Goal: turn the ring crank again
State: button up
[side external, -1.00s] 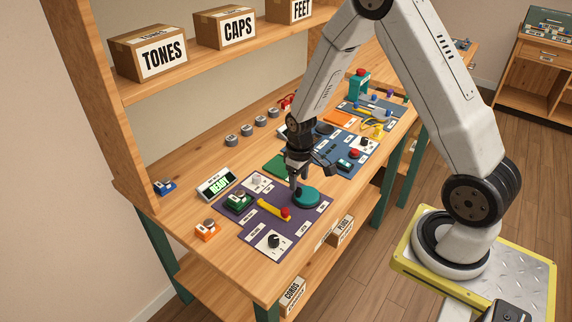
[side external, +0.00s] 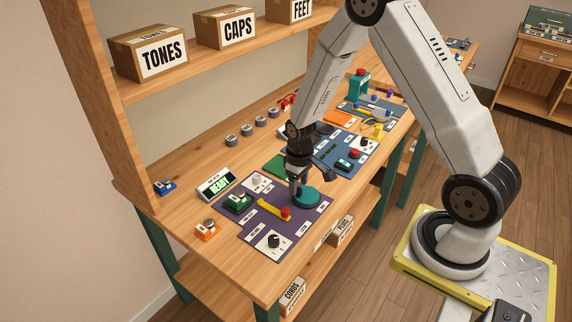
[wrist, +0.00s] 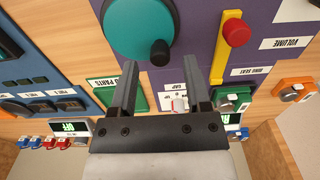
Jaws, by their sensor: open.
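The ring crank is a teal disc (side external: 308,198) on the purple mat, near its far right corner in the side view. In the wrist view the teal disc (wrist: 138,22) fills the top middle, and its dark knob (wrist: 160,52) stands at the disc's lower edge. My gripper (wrist: 159,64) is open, with a finger on each side of the knob in this view. I cannot tell whether either finger touches it. In the side view my gripper (side external: 297,189) is low over the disc's left edge, and the knob is hard to make out there.
A yellow lever (side external: 272,209) with a red knob (side external: 285,213) lies close beside the disc. A black dial (side external: 273,241) sits nearer the front. A green tray (side external: 275,167) is behind, and a lit READY display (side external: 217,184) stands left. The wooden front edge is mostly bare.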

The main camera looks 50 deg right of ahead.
aim_at(311, 189)
jog(key=shift+f, duration=1.35)
jog(key=shift+r, duration=0.15)
dwell(0.3)
jog(key=c, duration=0.7)
jog(key=shift+w+d, duration=0.4)
jog(key=shift+d, duration=0.35)
jog(key=shift+d, duration=0.6)
dwell(0.6)
jog(key=shift+s+d, duration=0.45)
jog(key=shift+d, duration=0.15)
dwell(0.4)
jog(key=shift+o, duration=0.2)
jog(key=shift+s+d, duration=0.25)
jog(key=shift+s, duration=0.4)
dwell(0.4)
